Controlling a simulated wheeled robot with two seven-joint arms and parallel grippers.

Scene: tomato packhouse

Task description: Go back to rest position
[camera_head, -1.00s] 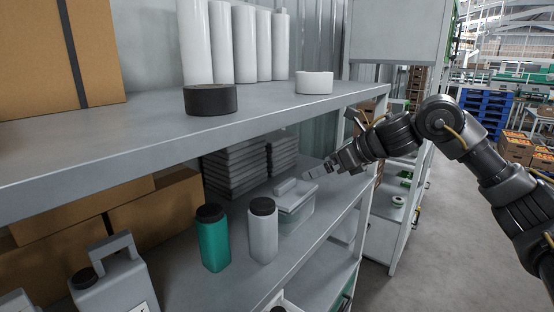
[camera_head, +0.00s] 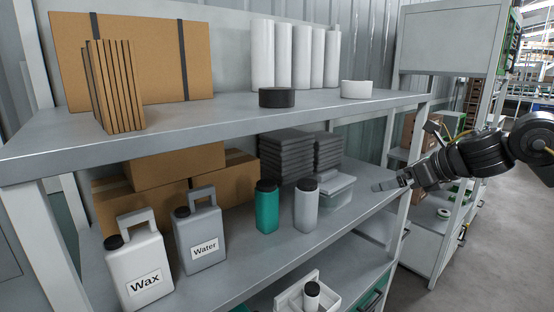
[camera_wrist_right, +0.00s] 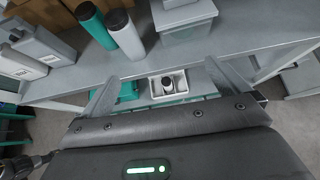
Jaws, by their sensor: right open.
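My right gripper (camera_head: 394,184) comes in from the right in the head view, in front of the shelf rack's right end. In the right wrist view its two fingers (camera_wrist_right: 160,85) stand wide apart with nothing between them. A clear lidded box (camera_head: 337,190) stands on the middle shelf, to the left of the gripper and apart from it. The box also shows in the wrist view (camera_wrist_right: 185,35). A teal bottle (camera_head: 267,208) and a white bottle (camera_head: 305,206) stand left of the box. My left gripper is not in view.
The middle shelf (camera_head: 240,248) also holds a Wax jug (camera_head: 136,262), a Water jug (camera_head: 200,235), cartons and grey stacked trays (camera_head: 287,158). Black tape (camera_head: 277,97) and white tape (camera_head: 356,89) lie on the upper shelf. A white bin (camera_head: 320,298) sits lower. The floor (camera_head: 480,245) at right is clear.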

